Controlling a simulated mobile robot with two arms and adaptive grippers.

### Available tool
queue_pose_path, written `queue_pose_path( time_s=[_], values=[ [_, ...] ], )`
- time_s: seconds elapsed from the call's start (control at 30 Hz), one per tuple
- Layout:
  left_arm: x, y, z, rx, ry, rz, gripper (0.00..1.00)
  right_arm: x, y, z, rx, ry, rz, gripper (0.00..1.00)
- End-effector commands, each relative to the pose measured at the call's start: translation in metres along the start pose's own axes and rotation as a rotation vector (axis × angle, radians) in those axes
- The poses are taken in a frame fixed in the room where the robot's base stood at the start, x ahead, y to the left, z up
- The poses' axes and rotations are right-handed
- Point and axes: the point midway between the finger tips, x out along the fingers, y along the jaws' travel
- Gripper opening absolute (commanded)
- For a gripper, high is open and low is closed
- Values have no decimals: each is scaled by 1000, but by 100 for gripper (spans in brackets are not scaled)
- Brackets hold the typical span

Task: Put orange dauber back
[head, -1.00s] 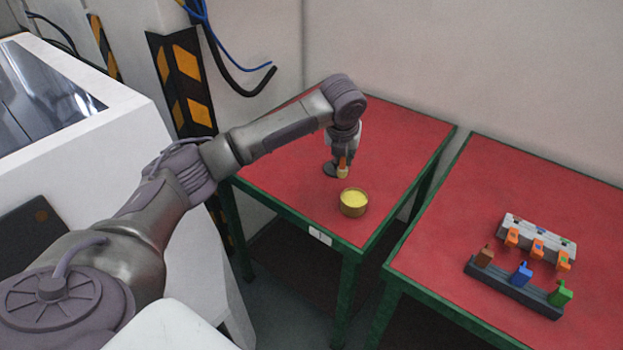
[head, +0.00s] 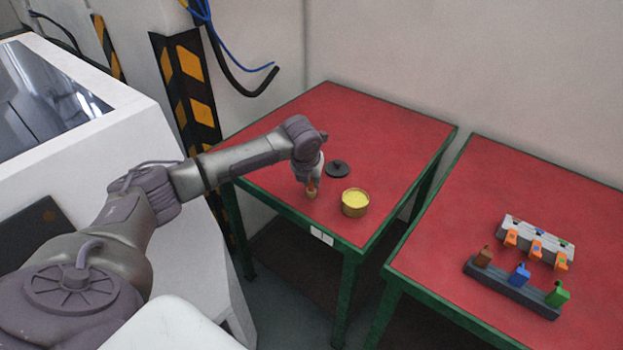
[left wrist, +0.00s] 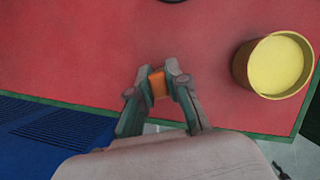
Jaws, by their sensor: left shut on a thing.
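My left gripper (head: 312,184) is shut on the orange dauber (head: 311,192), which has a pale tip pointing down. They are over the near left part of the left red table, left of the yellow-filled pot (head: 355,203). I cannot tell whether the tip touches the table. In the left wrist view the dauber's orange end (left wrist: 157,85) sits between the fingertips (left wrist: 163,74), and the pot (left wrist: 274,66) is to the right. My right gripper is not in view.
A black round lid (head: 338,169) lies behind the pot. On the right red table (head: 450,230) stand a dark rack (head: 512,288) with brown, blue and green pieces and a grey block (head: 537,240) with orange clips. A gap separates the tables.

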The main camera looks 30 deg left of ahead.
Motion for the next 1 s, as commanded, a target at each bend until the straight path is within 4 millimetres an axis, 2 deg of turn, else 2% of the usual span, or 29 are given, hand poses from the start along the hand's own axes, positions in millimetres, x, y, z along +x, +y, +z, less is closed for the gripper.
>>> queue_pose_path(
  time_s=[0.03,0.17,0.2,0.57,0.67,1.0],
  values=[
    [0,0,0,0,1,0,17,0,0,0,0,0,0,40],
    [0,0,0,0,0,0,39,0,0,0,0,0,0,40],
    [0,0,0,0,0,0,41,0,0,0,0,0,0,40],
    [-6,0,1,0,-2,-1,41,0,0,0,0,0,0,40],
    [-21,0,2,-1,-4,-1,41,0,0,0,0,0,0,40],
    [-91,0,2,0,-4,-1,41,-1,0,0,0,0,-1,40]
  ],
)
